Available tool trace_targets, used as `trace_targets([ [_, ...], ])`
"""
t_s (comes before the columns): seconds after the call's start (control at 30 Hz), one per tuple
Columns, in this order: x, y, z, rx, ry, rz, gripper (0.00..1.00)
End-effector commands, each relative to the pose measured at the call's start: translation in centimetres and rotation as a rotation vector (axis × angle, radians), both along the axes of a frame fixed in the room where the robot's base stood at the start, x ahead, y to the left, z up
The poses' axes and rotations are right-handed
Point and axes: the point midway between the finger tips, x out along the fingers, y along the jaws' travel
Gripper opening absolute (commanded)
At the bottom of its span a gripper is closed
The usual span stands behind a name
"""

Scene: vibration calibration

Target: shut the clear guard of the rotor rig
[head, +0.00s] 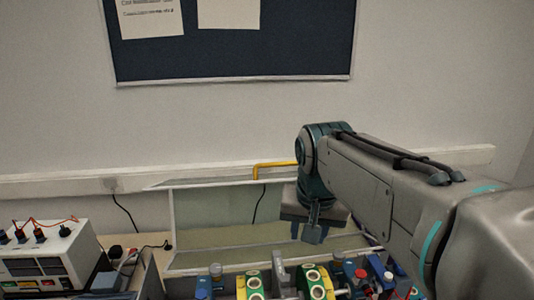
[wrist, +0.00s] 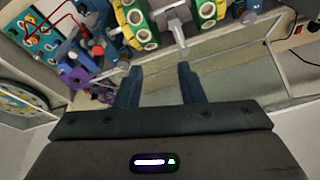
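The clear guard (head: 215,215) of the rotor rig stands raised behind the rig in the head view, a see-through panel in a pale frame. A yellow handle (head: 272,165) shows at its top edge, partly hidden by my arm. The rig's yellow and green blocks (head: 318,281) stand in front of it; they also show at the top of the wrist view (wrist: 135,25). My gripper (head: 304,234) points down in front of the panel, above the rig. In the wrist view its fingers (wrist: 158,72) are apart with nothing held between them. I cannot tell whether it touches the guard.
A white instrument box (head: 45,258) with red leads stands on the bench at the left. A black cable (head: 125,210) hangs down the wall beside it. Blue and red parts (head: 375,270) crowd the rig's right side. A notice board (head: 235,45) hangs on the wall.

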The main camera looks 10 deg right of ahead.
Motion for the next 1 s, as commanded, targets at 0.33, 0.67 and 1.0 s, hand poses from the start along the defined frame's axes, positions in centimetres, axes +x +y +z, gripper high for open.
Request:
trace_targets([
  [0.33, 11.7, 1.4, 9.7, 0.089, 0.036, -0.363, 0.35],
  [0.67, 20.5, 1.7, 14.6, 0.184, 0.065, -0.742, 0.35],
  [1.0, 25.9, 0.9, 15.8, 0.277, 0.099, -1.116, 0.35],
])
